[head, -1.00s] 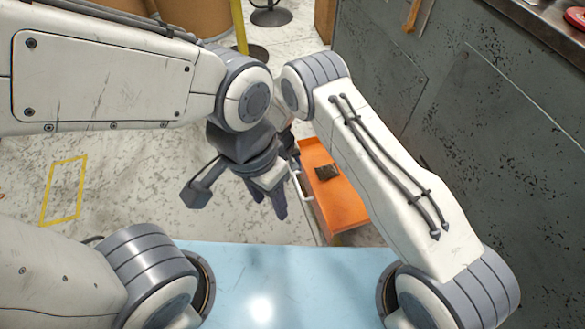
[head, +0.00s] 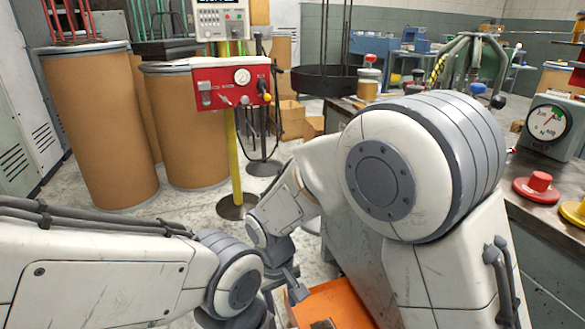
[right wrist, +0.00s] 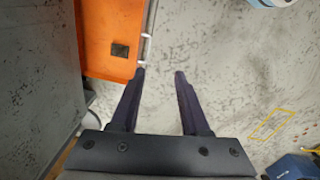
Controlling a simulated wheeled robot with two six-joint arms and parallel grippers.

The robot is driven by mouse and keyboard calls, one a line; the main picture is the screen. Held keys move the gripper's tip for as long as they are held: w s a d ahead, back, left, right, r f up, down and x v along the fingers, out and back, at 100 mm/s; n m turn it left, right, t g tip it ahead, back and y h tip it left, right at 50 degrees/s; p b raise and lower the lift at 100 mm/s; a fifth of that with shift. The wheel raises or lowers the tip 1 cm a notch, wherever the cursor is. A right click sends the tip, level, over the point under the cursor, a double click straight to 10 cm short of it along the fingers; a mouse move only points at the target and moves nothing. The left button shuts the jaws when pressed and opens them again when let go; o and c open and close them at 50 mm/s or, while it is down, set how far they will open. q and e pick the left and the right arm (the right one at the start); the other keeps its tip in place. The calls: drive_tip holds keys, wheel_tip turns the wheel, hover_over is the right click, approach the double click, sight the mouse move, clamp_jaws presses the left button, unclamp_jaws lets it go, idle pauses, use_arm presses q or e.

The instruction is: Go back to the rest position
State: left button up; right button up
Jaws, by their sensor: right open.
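My right gripper shows best in the right wrist view (right wrist: 160,74). Its two dark fingers stand apart with nothing between them, above the grey floor and beside an orange tray (right wrist: 108,38). In the head view my right arm bends down from the right, and its wrist end is low in the middle, partly hidden. My left arm comes in from the left to a joint at the bottom middle. My left gripper does not show.
The orange tray (head: 340,303) is low in front, close to my arms. A workbench with a gauge box (head: 548,128) and a red button (head: 537,186) is at the right. A red control panel (head: 232,84) on a yellow post and brown drums (head: 102,130) stand ahead.

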drive_tip(key=s+d+r+n+y+p, duration=0.1)
drive_tip(key=s+d+r, duration=0.4)
drive_tip(key=s, duration=0.4)
drive_tip(key=s+d+r+n+y+p, duration=0.1)
drive_tip(key=s+d+r+p, duration=0.1)
drive_tip(key=s+r, duration=0.6)
wheel_tip(320, 180, up, 36)
drive_tip(key=s+p, duration=0.1)
drive_tip(key=p, duration=3.6)
drive_tip(key=shift+r, duration=0.25)
drive_tip(key=shift+d, duration=0.1)
